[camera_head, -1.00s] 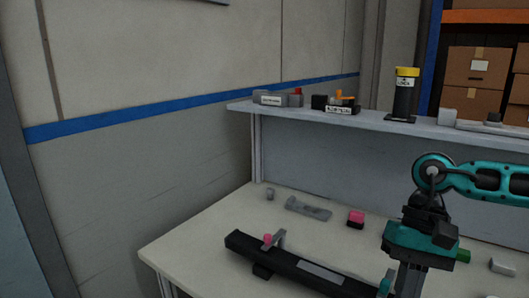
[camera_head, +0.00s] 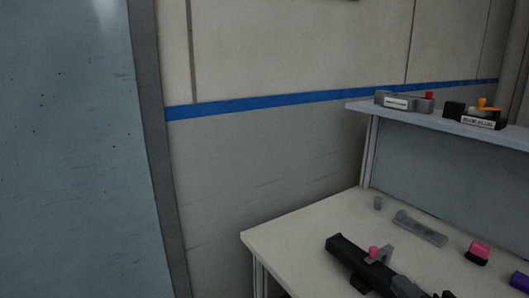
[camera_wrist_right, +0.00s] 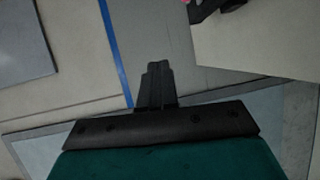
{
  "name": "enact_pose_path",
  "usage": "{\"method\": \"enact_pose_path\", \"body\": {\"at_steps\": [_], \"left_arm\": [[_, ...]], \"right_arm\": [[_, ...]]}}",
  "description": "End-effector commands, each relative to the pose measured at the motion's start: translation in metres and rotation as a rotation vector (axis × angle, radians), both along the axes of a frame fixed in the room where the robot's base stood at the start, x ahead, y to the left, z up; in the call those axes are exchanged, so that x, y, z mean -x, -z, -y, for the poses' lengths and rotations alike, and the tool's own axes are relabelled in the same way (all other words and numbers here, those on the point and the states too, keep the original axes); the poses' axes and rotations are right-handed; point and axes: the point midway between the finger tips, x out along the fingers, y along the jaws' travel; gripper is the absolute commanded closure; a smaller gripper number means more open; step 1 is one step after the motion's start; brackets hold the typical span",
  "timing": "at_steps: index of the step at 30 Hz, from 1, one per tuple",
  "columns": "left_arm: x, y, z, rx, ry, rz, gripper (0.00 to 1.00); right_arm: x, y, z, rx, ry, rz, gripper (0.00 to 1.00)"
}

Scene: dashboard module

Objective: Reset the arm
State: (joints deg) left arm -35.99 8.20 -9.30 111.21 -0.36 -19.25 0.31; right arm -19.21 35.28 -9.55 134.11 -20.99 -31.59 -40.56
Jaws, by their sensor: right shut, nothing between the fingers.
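My right gripper (camera_wrist_right: 158,70) shows in the right wrist view. Its two dark fingers are together, with nothing between them. They point up the picture, toward the wall and floor area beside the table. A long black dashboard module (camera_head: 350,258) lies on the table (camera_head: 290,240) in the head view, with a grey bracket and a pink knob on it. A dark part with a pink spot shows at the top edge of the wrist view, apart from the fingers. My left gripper is in neither view.
A grey shelf (camera_head: 440,121) behind the table holds a grey block with a red button (camera_head: 405,101) and a black block with an orange part (camera_head: 475,115). A grey bracket (camera_head: 420,229) and a pink and black block (camera_head: 478,252) lie on the table. The table's left end is clear.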

Motion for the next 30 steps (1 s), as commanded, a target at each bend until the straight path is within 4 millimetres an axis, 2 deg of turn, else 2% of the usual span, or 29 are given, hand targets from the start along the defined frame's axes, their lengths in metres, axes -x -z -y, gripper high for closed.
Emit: {"method": "enact_pose_path", "body": {"at_steps": [3,6,9,15,23,30], "left_arm": [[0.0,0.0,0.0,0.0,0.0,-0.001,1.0],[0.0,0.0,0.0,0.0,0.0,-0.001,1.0],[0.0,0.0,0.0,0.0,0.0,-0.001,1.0],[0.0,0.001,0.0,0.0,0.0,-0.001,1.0],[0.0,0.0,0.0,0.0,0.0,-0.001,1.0],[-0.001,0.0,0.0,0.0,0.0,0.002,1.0]], "right_arm": [[0.027,0.049,0.012,-0.331,0.23,-0.257,1.0],[0.056,0.086,0.012,-0.557,0.41,-0.449,1.0],[0.085,0.111,0.008,-0.718,0.555,-0.597,1.0],[0.134,0.142,-0.007,-0.932,0.784,-0.818,1.0],[0.192,0.16,-0.032,-1.112,1.034,-1.048,1.0],[0.163,0.183,-0.036,-1.155,0.925,-0.957,1.0]]}}
